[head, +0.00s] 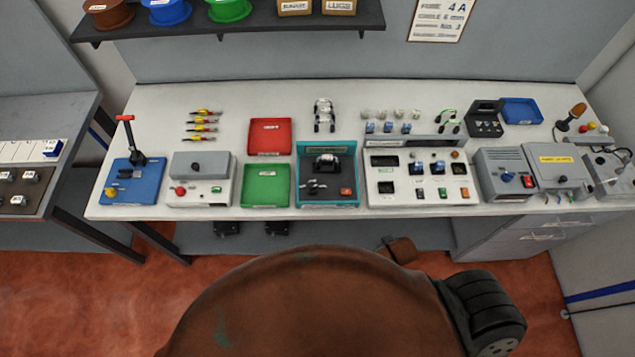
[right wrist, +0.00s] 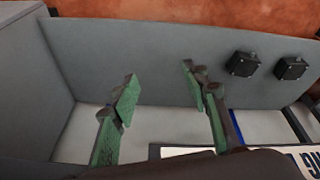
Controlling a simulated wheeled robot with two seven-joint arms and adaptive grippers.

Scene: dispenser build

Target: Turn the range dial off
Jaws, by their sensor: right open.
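A blue round knob (head: 507,177) sits on the front of a grey box (head: 488,160) at the right of the bench, beside a red part. It may be the range dial, but its markings are too small to read, so I cannot tell its setting. My right gripper (right wrist: 160,92) shows in the right wrist view, with its green-padded fingers apart and nothing between them. It is away from the knob, which is not in that view. My left gripper is in neither view.
The white bench (head: 240,100) holds a control panel (head: 421,183), a teal-framed fixture (head: 326,172), a red tray (head: 269,136), a green tray (head: 267,185) and a red-handled lever unit (head: 132,181). A grey hinged-lid box (head: 558,168) stands right of the knob. A shelf (head: 270,17) hangs above.

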